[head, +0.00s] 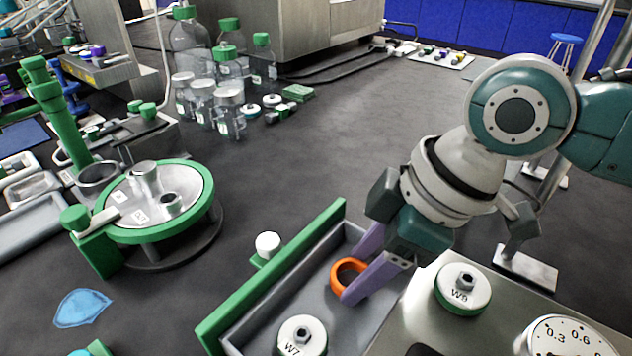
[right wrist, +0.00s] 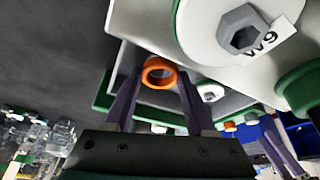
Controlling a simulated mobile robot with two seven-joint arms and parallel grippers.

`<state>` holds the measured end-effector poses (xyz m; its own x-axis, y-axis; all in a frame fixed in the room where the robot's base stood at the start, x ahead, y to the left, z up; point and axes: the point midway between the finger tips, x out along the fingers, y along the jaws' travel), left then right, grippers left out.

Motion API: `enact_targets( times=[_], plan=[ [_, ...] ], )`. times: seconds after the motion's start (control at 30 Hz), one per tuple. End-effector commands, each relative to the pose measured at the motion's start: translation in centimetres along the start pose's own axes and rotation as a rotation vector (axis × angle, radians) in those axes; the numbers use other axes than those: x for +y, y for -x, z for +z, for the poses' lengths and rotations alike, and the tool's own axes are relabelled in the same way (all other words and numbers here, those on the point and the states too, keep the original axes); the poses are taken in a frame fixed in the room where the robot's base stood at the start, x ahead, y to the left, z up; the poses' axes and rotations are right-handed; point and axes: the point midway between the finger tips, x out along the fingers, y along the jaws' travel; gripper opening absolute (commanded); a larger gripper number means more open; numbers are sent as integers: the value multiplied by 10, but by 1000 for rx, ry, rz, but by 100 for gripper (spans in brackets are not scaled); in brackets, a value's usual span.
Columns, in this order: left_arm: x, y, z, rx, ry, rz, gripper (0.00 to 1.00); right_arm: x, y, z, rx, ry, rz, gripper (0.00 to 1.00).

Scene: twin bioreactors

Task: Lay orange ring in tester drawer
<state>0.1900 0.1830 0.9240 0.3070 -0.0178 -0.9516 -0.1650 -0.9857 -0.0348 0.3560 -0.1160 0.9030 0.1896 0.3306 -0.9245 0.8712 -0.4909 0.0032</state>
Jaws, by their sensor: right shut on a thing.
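The orange ring (head: 347,276) is between the purple fingertips of my right gripper (head: 362,270). The right gripper is shut on it, and the ring also shows at the fingertips in the right wrist view (right wrist: 158,73). The grey tester drawer (head: 258,316) with its green front is pulled open below. The ring appears over or inside the drawer; I cannot tell whether it touches the floor. Two purple bars at the right wrist view's lower right (right wrist: 280,155) may be my left gripper's fingers; their state is unclear.
A white W7 cap (head: 302,337) sits at the drawer's near end. A W9 cap (head: 462,288) and a numbered dial (head: 570,340) are on the tester top. A green-rimmed round device (head: 155,200) stands left. Clear bottles (head: 215,90) stand behind. The middle floor is free.

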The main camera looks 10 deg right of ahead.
Motion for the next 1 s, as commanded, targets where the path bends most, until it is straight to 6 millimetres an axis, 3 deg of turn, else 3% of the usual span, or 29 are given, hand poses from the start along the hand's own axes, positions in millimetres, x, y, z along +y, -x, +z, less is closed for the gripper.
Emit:
enact_targets(
  times=[0.4, 0.43, 0.67, 1.0],
  plan=[
    [2, -2, 0, 1, 5, 5, 50, 0, -6, 3, -1, 0, 0, 4],
    [2, -2, 0, 1, 5, 5, 50, 0, -6, 2, 0, 0, 0, 59],
    [2, -2, 0, 0, 4, 4, 50, 0, -5, 2, 0, 0, 0, 85],
    [-1, 2, 0, -1, -4, -2, 50, 0, 1, 0, 0, 0, 1, 86]
  ],
)
